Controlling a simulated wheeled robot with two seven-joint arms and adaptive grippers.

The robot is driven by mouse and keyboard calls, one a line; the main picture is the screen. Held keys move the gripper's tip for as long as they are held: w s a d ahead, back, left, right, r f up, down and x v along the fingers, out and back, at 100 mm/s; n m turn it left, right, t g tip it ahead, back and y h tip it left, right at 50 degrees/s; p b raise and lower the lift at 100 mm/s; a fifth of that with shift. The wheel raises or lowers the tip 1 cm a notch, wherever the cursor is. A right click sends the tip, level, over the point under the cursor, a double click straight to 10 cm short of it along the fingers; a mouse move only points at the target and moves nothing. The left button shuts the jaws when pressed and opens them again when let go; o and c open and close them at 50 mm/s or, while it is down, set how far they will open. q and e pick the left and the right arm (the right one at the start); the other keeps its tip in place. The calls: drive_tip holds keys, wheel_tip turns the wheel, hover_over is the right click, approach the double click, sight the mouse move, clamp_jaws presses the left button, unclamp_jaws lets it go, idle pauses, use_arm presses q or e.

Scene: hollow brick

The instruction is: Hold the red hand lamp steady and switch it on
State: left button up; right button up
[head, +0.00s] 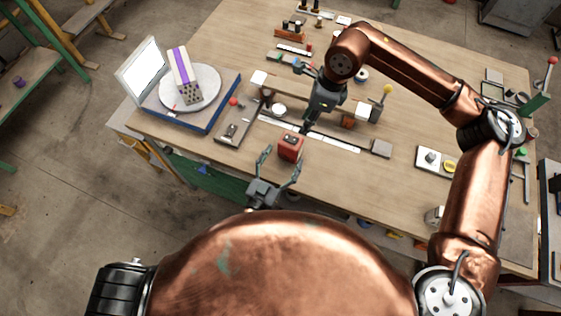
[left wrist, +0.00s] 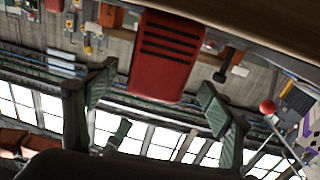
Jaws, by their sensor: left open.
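The red hand lamp (head: 290,147) stands on the wooden bench near its front edge. It is a small boxy red body; in the left wrist view (left wrist: 165,55) its face with dark slots shows between and just beyond my finger pads. My left gripper (head: 281,163) is open, with its fingers spread on the near side of the lamp and not closed on it. My right gripper (head: 306,124) points down just behind and above the lamp. Its fingertips are small and dark, so I cannot tell whether they are open or touch the lamp. The lamp's switch is not discernible.
A turntable (head: 207,93) carrying a hollow brick (head: 183,72) stands left. A red-knobbed lever fixture (head: 233,128) sits left of the lamp. A pale rail strip (head: 335,143) and a grey block (head: 381,149) lie right. The bench in front of the block is largely clear.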

sight(291, 145)
use_arm(q)
drive_tip(key=shift+x, duration=2.7)
drive_tip(key=shift+c, duration=0.3)
